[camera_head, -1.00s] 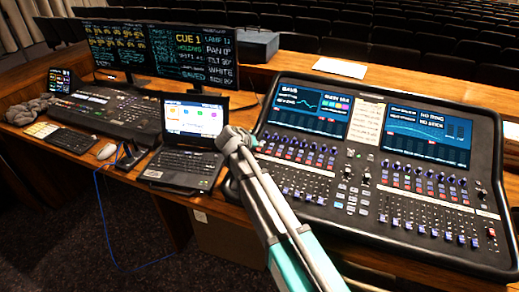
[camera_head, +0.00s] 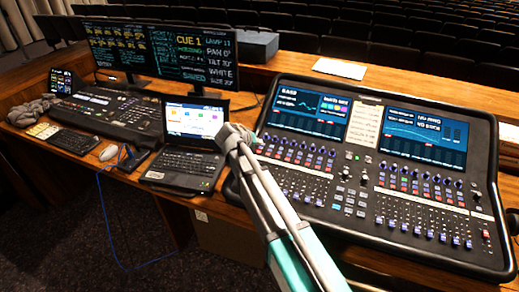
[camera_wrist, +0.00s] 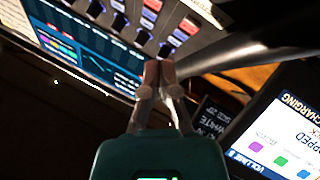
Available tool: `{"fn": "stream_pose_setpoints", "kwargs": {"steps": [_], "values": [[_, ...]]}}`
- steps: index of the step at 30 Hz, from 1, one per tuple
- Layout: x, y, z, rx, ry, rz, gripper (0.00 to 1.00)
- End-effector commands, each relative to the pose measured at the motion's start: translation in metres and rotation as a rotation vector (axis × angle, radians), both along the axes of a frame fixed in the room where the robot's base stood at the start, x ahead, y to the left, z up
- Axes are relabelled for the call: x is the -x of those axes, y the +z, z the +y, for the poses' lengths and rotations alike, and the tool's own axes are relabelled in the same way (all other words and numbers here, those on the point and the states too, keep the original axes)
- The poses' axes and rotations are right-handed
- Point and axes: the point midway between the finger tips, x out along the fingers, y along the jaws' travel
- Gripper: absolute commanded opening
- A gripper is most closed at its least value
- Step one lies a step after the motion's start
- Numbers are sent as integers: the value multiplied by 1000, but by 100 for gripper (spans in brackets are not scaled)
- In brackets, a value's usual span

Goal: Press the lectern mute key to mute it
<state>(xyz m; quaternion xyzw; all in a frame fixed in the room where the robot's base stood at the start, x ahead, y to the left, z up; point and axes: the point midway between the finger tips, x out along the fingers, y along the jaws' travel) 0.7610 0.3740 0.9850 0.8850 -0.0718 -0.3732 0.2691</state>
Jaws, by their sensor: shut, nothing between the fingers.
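The mixing desk (camera_head: 300,185) stands on the right half of the wooden counter, with small coloured keys and knobs in rows below its two screens. I cannot tell which key is the lectern mute, as the labels are too small. In the wrist view, several red and blue keys (camera_wrist: 152,15) show at the top, beside a blue desk screen (camera_wrist: 85,50). My gripper (camera_wrist: 158,68) is shut and empty. Its fingertips overlap the desk's edge in the picture, below the keys; contact is not visible. In the head view I cannot make out the fingers.
A laptop (camera_head: 185,165) stands left of the desk, close to my arm; its screen also shows in the wrist view (camera_wrist: 285,135). Two monitors (camera_head: 195,52) and a paper sheet (camera_head: 340,68) are behind.

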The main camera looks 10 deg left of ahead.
Motion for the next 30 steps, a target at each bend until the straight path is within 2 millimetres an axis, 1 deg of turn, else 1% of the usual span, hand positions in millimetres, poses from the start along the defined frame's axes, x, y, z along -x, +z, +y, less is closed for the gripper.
{"fn": "stream_pose_setpoints", "kwargs": {"steps": [1, 10, 30], "values": [[1, 8, 0, 0, 0, 0, 0], [3, 26, 0, 0, 0, 0, 0], [3, 27, 0, 0, 0, 0, 0]]}}
